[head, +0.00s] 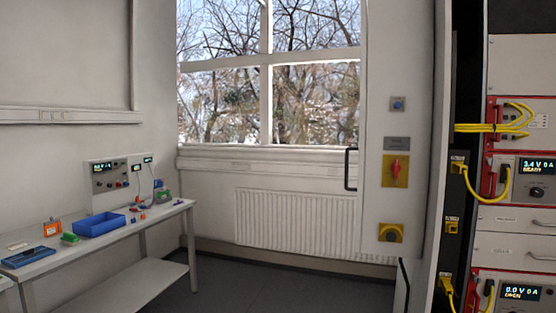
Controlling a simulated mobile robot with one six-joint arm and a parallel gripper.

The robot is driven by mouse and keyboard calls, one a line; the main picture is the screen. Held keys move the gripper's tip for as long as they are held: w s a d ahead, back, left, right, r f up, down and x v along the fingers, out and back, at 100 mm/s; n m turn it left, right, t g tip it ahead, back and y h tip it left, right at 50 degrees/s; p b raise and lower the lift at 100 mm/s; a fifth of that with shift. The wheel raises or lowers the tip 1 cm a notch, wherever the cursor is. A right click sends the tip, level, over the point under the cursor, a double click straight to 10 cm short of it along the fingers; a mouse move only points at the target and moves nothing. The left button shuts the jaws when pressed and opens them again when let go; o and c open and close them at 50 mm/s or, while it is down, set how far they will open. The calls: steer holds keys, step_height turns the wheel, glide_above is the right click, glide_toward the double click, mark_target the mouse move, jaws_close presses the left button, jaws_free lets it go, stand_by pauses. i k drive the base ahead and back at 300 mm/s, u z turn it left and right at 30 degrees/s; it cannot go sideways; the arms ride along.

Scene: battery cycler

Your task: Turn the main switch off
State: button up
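A red rotary switch (395,168) on a yellow plate (401,182) is on the narrow light panel right of the window. Its red handle looks upright. A small grey label (397,143) sits above it, too small to read. Lower on the same panel is a second rotary switch with a dark knob (391,233) on a yellow plate. No readable label shows which one is the main switch. My gripper is not in this view.
A blue button (397,104) is higher on the panel, and a black handle (350,168) is at its left edge. Right is a rack with yellow cables (493,198) and lit displays (537,167). A bench (130,231) with a blue tray (98,226) stands left. The floor (270,285) between looks clear.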

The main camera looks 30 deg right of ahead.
mark_target(395, 168)
steer(key=z, duration=0.6)
steer(key=i, duration=1.25)
steer(key=z, duration=1)
steer(key=k, duration=0.65)
steer(key=z, duration=0.15)
steer(key=i, duration=0.75)
steer(key=u, duration=0.1)
